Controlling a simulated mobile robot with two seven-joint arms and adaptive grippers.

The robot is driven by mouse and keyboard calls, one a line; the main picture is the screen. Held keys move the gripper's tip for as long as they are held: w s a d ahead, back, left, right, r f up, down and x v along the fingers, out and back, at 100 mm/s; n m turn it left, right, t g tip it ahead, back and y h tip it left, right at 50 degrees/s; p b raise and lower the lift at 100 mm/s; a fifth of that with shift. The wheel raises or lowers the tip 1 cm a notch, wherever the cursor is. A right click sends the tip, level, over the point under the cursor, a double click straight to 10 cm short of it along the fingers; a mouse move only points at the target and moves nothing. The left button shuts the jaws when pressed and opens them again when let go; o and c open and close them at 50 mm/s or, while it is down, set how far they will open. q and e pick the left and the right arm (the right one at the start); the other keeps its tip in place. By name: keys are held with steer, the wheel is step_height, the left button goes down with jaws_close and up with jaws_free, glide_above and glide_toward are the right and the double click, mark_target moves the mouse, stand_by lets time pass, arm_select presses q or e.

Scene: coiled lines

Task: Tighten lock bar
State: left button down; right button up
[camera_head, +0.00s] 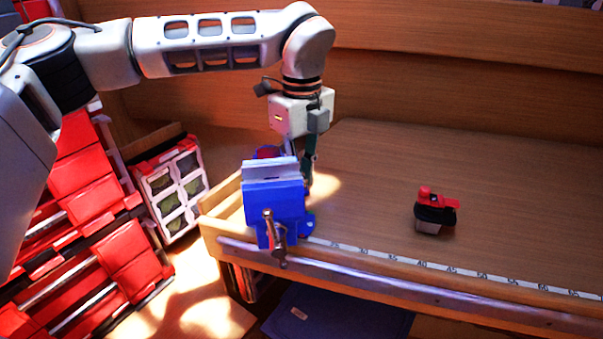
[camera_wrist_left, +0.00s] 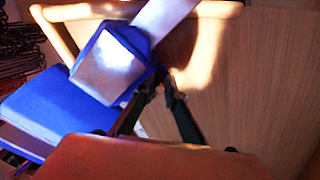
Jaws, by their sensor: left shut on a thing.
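A blue bench vise (camera_head: 272,203) with grey jaws stands at the left front corner of the wooden workbench. Its screw handle (camera_head: 275,238) hangs at the front. My left gripper (camera_head: 308,178) points down just behind and to the right of the vise, low near its base. In the left wrist view, the blue vise body (camera_wrist_left: 40,112) fills the left side. The dark fingers of my left gripper (camera_wrist_left: 163,86) come together beside it, shut on a small part that I take as the lock bar, mostly hidden between the fingertips. My right gripper is not in view.
A red and black tool (camera_head: 436,209) lies on the bench to the right. A measuring strip (camera_head: 450,269) runs along the front edge. Red drawers (camera_head: 90,170) and a bin rack (camera_head: 172,187) stand at the left. The bench's middle and right are mostly clear.

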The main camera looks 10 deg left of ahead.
arm_select(q)
steer(key=shift+r, duration=0.15)
stand_by(0.4)
steer(key=c, duration=2.1)
jaws_free()
steer(key=shift+d, duration=0.1)
steer(key=shift+f, duration=0.2)
steer(key=shift+r, duration=0.15)
steer(key=shift+r, duration=4.05)
